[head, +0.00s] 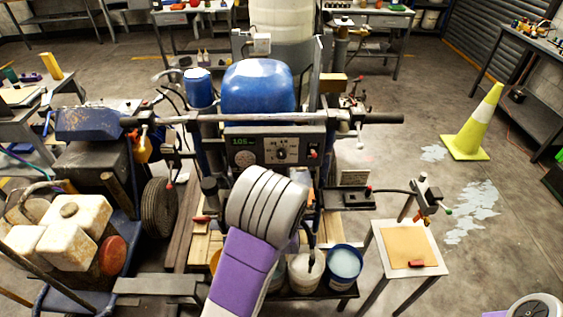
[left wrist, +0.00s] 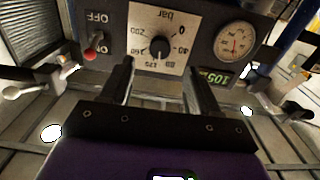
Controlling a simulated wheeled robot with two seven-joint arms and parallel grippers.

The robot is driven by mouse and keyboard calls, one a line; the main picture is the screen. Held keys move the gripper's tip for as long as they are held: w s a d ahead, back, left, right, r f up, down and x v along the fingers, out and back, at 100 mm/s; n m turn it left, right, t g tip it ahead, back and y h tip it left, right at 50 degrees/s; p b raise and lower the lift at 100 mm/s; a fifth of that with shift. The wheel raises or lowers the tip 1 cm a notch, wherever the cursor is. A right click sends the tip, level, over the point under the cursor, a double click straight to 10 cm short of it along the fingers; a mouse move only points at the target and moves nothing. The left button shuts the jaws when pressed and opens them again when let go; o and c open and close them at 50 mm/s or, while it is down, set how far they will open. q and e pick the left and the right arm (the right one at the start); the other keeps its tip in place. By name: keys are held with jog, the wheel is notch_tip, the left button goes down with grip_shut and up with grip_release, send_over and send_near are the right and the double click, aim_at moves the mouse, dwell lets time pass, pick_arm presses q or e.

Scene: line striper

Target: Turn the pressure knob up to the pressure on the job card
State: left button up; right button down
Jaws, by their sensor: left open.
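The control panel (head: 312,146) is on the striper below the blue tank. Its pressure knob (head: 281,153) is black on a pale dial plate, and also shows upside down in the left wrist view (left wrist: 159,48). A green display (head: 243,142) seems to read about 105; it is also in the wrist view (left wrist: 215,77). A round gauge (left wrist: 235,41) is beside the dial. My left gripper (left wrist: 158,67) is open and empty, its two fingers pointing at the panel, one to each side below the knob, apart from it. In the head view my wrist hides the fingers.
A red-tipped switch (left wrist: 92,52) is beside the dial, close to one finger. The handlebar (head: 350,118) crosses above the panel. Paint buckets (head: 345,263) are below. A small stand (head: 405,243) and a yellow cone (head: 473,125) are at the right.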

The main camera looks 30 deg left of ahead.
aim_at(282, 157)
pick_arm(q)
jog(key=x, duration=0.7)
jog(key=shift+w+a, duration=0.15)
jog(key=shift+w, duration=0.05)
jog(key=c, duration=1)
jog(key=shift+m, duration=0.5)
jog(key=shift+c, duration=0.2)
jog(key=o, duration=1)
jog(key=shift+o, duration=0.2)
jog(key=shift+s, duration=0.1)
